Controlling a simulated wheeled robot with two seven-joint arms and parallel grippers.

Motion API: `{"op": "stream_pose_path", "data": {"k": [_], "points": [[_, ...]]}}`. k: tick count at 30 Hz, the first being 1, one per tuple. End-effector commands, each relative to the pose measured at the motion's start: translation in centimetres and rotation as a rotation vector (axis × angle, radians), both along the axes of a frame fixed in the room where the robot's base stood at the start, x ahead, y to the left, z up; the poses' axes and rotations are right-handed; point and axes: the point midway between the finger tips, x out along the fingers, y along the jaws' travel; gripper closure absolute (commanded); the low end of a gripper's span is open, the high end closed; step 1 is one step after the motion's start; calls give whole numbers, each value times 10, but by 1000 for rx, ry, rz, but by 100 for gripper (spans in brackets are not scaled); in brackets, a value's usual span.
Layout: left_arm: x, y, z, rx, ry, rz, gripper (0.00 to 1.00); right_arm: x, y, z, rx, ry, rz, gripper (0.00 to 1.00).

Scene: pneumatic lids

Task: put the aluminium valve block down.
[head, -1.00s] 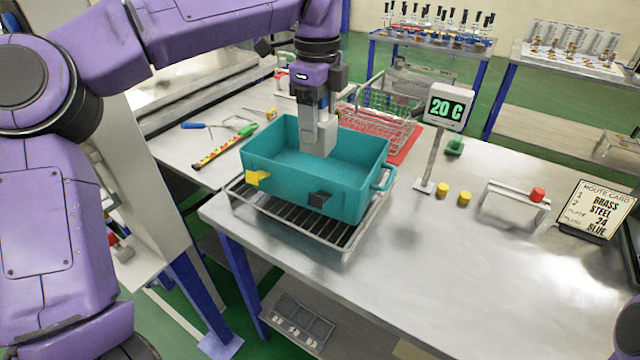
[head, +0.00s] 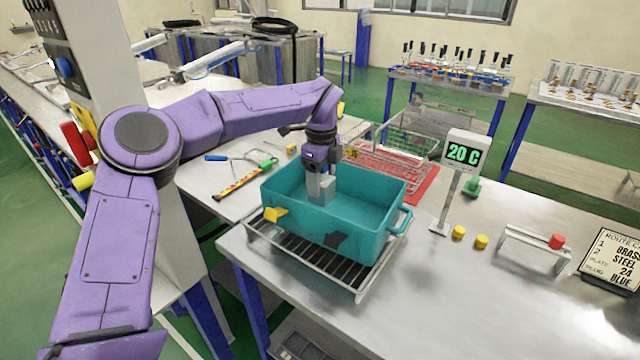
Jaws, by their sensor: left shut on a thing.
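A teal tub (head: 378,243) stands open on a wire rack (head: 300,253) at the table's near left part. My left gripper (head: 319,190) points down into the tub, near its left back part. It is shut on a light grey block, which I take for the aluminium valve block (head: 321,192). The block's lower end is inside the tub, and I cannot tell whether it touches the floor. Gripper and block are hard to tell apart here. My right gripper is not in view.
A 20 C display (head: 464,153) stands right of the tub. Two yellow caps (head: 470,237), a small stand with a red cap (head: 534,248) and a route card (head: 612,265) are further right. A wire basket (head: 405,150) is behind. The table's front right is clear.

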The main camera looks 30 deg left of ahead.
Motion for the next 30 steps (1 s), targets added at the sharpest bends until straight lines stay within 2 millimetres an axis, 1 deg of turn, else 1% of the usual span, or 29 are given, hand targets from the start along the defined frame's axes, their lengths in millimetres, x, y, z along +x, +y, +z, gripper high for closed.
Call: {"op": "stream_pose_path", "data": {"k": [1,6,9,12,19,23,24,26,30], "points": [[4,4,-3,-1,0,1,90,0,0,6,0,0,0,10],[13,13,-20,-1,1,1,90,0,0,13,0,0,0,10],[12,13,-39,-1,1,-2,90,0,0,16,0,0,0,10],[12,13,-49,-1,-1,0,90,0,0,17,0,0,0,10],[12,12,-51,-1,-3,0,90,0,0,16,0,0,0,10],[12,12,-56,-2,-3,0,90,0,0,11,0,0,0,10],[12,12,-56,-1,-1,0,34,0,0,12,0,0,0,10],[12,12,-55,-1,-1,0,15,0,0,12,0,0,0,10],[12,12,-55,-1,-1,0,15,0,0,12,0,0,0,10]]}}
